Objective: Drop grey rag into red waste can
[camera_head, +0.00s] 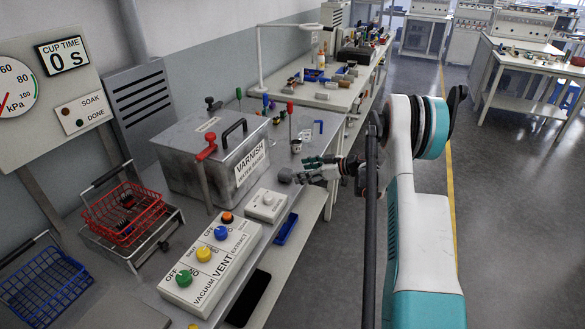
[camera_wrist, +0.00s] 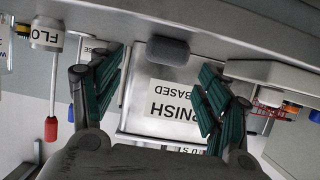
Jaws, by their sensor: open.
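A small dark grey lump, which looks like the grey rag (camera_head: 286,176), lies on the bench beside the varnish tank. In the wrist view the grey rag (camera_wrist: 168,50) lies just beyond my fingertips, roughly midway between them. My gripper (camera_head: 308,170) is low over the bench at the rag's right. In the wrist view my gripper (camera_wrist: 160,85) has its green fingers spread wide with nothing between them. I see no red waste can in either view.
The metal varnish tank (camera_head: 215,150) with a red-handled lever stands left of my gripper. A white control box (camera_head: 213,262) and a small knob box (camera_head: 266,204) sit in front. Red (camera_head: 124,213) and blue (camera_head: 45,288) wire baskets stand at left. Open floor (camera_head: 510,230) lies at right.

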